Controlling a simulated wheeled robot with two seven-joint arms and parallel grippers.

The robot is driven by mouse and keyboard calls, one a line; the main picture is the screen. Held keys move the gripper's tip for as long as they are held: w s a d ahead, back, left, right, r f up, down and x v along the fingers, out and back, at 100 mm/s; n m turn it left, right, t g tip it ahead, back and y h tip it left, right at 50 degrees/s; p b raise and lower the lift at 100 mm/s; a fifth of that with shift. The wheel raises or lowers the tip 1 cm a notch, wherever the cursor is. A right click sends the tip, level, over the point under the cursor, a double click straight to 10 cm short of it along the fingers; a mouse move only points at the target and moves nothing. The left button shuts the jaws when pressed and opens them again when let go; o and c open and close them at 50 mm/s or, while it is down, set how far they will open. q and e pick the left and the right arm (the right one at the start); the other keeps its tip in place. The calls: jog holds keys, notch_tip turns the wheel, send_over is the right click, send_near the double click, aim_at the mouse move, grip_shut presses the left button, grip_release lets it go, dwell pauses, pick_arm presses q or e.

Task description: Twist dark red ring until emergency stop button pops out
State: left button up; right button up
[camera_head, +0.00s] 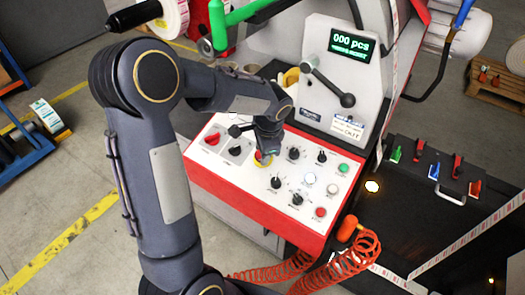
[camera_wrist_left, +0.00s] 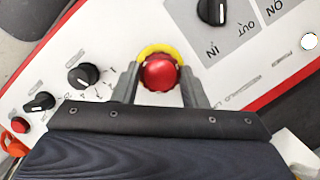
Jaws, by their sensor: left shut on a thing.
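The emergency stop button, with its dark red ring (camera_wrist_left: 160,72) on a yellow base (camera_wrist_left: 150,50), sits on the white control panel in the left wrist view. My left gripper (camera_wrist_left: 160,84) has one finger on each side of the ring and is shut on it. In the head view my left gripper (camera_head: 266,154) reaches down onto the panel, and it hides most of the button; only a bit of yellow and red (camera_head: 259,157) shows there. Whether the button is pressed in or out cannot be told. My right gripper is not in view.
The white panel with a red edge (camera_head: 230,202) holds several black knobs (camera_head: 275,182), a red knob (camera_head: 212,139) at the left and a green button (camera_head: 343,168) at the right. A black lever (camera_head: 330,85) stands behind. An orange coiled hose (camera_head: 345,262) hangs at the front right.

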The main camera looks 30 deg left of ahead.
pick_arm(q)
jog(key=o, duration=1)
jog(key=r, duration=0.2)
jog(key=d+r, duration=0.1)
jog(key=r, duration=0.4)
jog(key=shift+s+d+r, duration=0.2)
jog(key=shift+s+r, duration=0.1)
jog(key=shift+r, duration=0.05)
